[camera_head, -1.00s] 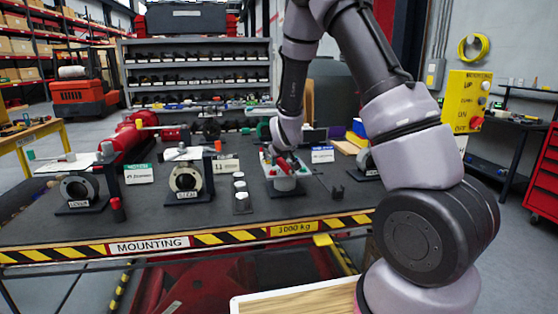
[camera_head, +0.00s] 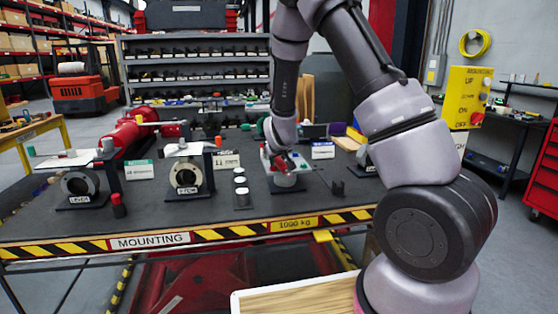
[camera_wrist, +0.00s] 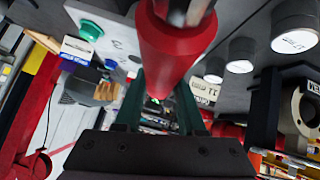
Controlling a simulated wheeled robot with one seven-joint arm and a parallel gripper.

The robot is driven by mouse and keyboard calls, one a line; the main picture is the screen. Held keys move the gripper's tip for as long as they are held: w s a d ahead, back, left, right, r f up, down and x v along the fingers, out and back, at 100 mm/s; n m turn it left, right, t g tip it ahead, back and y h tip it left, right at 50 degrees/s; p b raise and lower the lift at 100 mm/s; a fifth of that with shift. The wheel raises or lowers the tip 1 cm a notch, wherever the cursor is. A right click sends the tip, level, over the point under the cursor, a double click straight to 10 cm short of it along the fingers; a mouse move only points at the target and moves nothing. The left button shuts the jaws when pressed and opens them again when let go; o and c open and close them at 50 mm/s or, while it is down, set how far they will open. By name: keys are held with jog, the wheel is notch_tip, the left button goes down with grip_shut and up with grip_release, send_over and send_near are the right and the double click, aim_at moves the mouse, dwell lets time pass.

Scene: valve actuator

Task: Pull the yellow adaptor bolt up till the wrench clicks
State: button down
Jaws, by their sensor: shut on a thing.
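My gripper (camera_wrist: 160,100) has dark green fingers, one on each side of a red cylindrical handle (camera_wrist: 172,45) with a tapered end in the wrist view. It is shut on this red handle. In the head view my gripper (camera_head: 286,160) is low over a pale-topped fixture (camera_head: 285,182) near the bench's middle, and red shows at its tip. I cannot make out a yellow adaptor bolt or the wrench's working end; the handle and my wrist cover that area.
A yellow button box (camera_head: 466,98) stands at the right. The striped bench edge (camera_head: 210,234) is in front.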

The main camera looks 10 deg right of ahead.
jog(key=shift+a+m+h, duration=0.5)
jog(key=shift+a+m, duration=0.3)
jog(key=shift+a, duration=0.05)
jog(key=shift+d+r, duration=0.1)
jog(key=shift+d, duration=0.05)
jog(key=shift+r, duration=0.1)
jog(key=shift+a+r, duration=0.2)
jog(key=shift+r, duration=0.3)
jog(key=shift+d+r, duration=0.1)
jog(key=shift+r, duration=1.8)
